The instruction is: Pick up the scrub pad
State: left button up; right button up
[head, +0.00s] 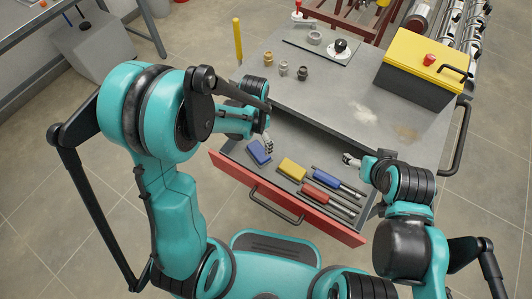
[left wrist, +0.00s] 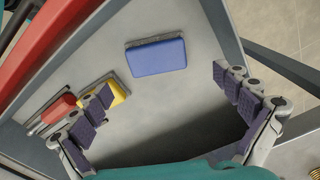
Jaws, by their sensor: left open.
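A blue block-shaped pad (head: 258,152) with a thin grey layer under it, which looks like the scrub pad, lies in the open red-fronted drawer (head: 285,200), near its left end. My left gripper (head: 268,146) is just beside the pad, partly hidden by its own arm. In the left wrist view the pad (left wrist: 156,56) lies flat on the drawer floor, beyond and between the two spread fingers (left wrist: 162,85). Neither finger touches it, and the jaws are empty. My right gripper (head: 349,159) is over the drawer's right part, too small to tell its opening.
In the drawer, right of the pad, lie a yellow-topped item (head: 292,169), a blue-handled tool (head: 326,174) and red-handled tools (head: 314,190). The grey worktop (head: 330,95) above the drawer holds small metal fittings (head: 302,73) and a yellow-lidded box (head: 420,65).

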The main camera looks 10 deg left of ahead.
aim_at(259, 151)
pick_arm(q)
notch_tip(259, 151, down, 3)
jog(key=shift+b, duration=0.65)
jog(key=f+b, duration=0.1)
jog(key=f, duration=0.1)
jog(key=f+b, duration=0.1)
jog(key=f, duration=0.1)
jog(key=shift+s+d+f+b, duration=0.15)
jog(key=shift+d+b, duration=0.05)
jog(key=shift+b, duration=0.1)
jog(key=shift+f, duration=0.45)
jog(key=shift+r, duration=0.1)
jog(key=shift+c, duration=0.6)
jog(key=c, duration=1)
